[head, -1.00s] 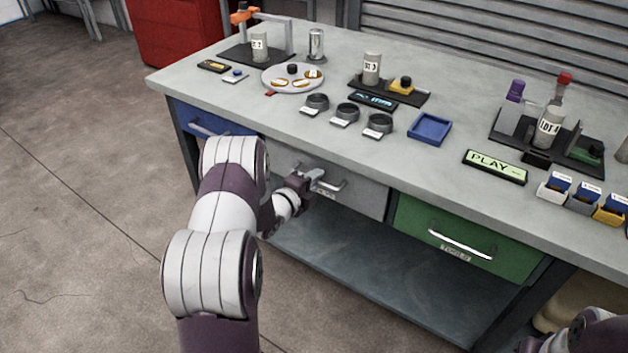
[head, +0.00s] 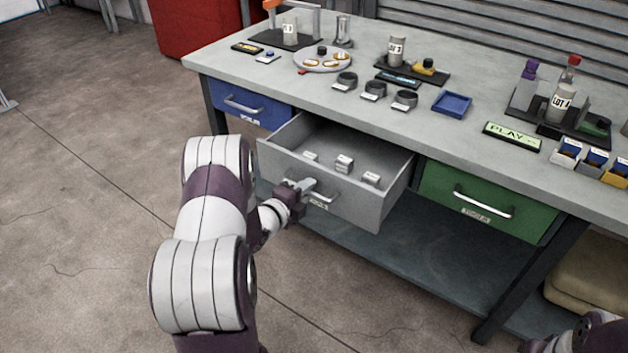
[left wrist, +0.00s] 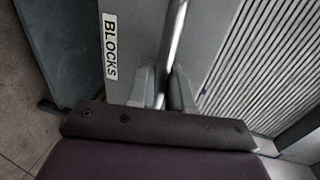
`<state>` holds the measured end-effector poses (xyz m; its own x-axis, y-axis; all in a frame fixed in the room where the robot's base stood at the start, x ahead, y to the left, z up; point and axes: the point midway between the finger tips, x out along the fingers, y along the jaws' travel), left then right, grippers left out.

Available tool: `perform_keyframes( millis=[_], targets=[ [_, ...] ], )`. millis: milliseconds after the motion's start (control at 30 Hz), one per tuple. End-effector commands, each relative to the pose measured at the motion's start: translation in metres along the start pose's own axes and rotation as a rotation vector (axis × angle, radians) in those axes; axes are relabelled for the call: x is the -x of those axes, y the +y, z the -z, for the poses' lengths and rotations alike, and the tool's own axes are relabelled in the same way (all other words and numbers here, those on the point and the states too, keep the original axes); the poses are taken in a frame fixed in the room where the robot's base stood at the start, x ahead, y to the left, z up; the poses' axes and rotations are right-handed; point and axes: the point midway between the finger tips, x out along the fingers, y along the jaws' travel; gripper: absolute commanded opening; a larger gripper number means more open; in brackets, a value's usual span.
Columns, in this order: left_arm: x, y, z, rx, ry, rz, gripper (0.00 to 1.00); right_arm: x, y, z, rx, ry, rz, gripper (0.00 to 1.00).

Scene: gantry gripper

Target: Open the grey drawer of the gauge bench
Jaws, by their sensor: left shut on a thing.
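The grey drawer (head: 345,210) of the gauge bench (head: 300,85) stands pulled out in the head view. Several small metal blocks (head: 344,163) lie inside it. My left gripper (head: 306,186) is at the left part of the drawer's bar handle (head: 325,197), shut on it. In the left wrist view the handle (left wrist: 173,45) runs between the two fingers (left wrist: 162,88), beside a label reading BLOCKS (left wrist: 110,45) on the drawer front. Part of my right arm shows at the bottom right of the head view; its gripper is out of frame.
A shut blue drawer (head: 240,104) is to the left and a shut green drawer (head: 480,200) to the right. A lower shelf (head: 400,255) lies below. The floor at left is clear.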

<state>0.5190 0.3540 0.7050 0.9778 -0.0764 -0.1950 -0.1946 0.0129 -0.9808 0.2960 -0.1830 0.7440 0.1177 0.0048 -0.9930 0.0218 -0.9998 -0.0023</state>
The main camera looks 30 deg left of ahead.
Motion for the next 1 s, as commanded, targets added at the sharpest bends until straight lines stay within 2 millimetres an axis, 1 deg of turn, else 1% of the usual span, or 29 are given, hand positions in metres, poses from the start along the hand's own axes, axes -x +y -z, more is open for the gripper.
perform_keyframes(
  millis=[33,100,300,733,767,800,1000],
  targets=[
    [0.007,0.001,0.000,0.002,-0.001,-0.002,0.00,0.002,0.000,0.000,0.000,0.000,0.000,0.43],
    [0.015,0.003,0.000,0.002,0.000,-0.002,0.00,0.003,0.000,0.000,0.000,0.000,0.000,0.43],
    [0.028,0.006,0.000,0.000,0.001,-0.001,0.00,0.004,0.000,0.001,0.000,0.000,0.000,0.43],
    [0.031,0.007,0.001,0.000,0.002,-0.002,0.00,0.004,0.000,0.000,0.000,0.000,0.000,0.43],
    [0.031,0.007,0.001,0.000,0.002,-0.002,0.26,0.004,0.000,0.001,0.000,0.000,0.000,0.43],
    [0.031,0.007,0.001,0.000,0.002,-0.002,0.35,0.004,0.000,0.001,0.000,0.000,0.000,0.43],
    [0.031,0.007,0.000,0.000,0.001,-0.001,0.35,0.004,0.000,0.000,0.000,0.000,0.000,0.43]
  ],
)
